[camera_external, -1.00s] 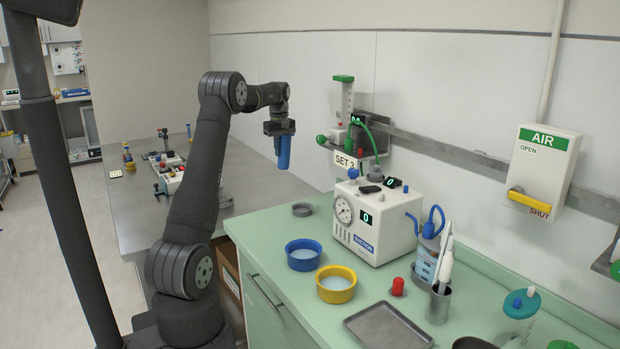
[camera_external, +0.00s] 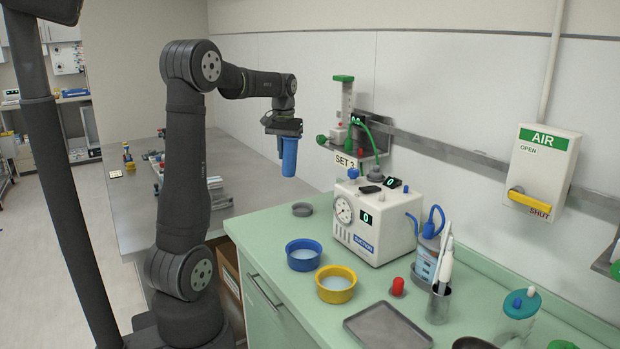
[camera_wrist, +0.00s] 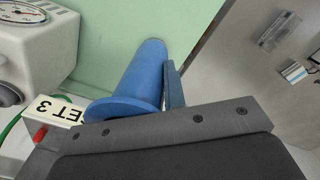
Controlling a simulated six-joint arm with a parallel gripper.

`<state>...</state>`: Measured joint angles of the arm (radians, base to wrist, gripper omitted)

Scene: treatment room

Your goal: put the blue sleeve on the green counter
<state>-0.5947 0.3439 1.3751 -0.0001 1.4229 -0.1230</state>
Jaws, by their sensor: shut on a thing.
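The blue sleeve (camera_external: 289,157) is a blue tube that hangs upright from my gripper (camera_external: 285,135). My gripper is shut on its upper part. In the wrist view the sleeve (camera_wrist: 139,82) shows its wide blue rim near the jaws, with its far end towards the green surface below. The green counter (camera_external: 262,224) is at the right, with its far left end near and below the sleeve. The sleeve is in the air, apart from the counter. The counter also shows in the wrist view (camera_wrist: 108,45).
On the counter stand a grey ring (camera_external: 302,209), a blue bowl (camera_external: 303,255), a yellow bowl (camera_external: 336,284), a suction box (camera_external: 375,222) and a grey tray (camera_external: 388,328). A SET 3 sign (camera_external: 346,161) and rail are on the wall. A grey table (camera_external: 133,205) stands left.

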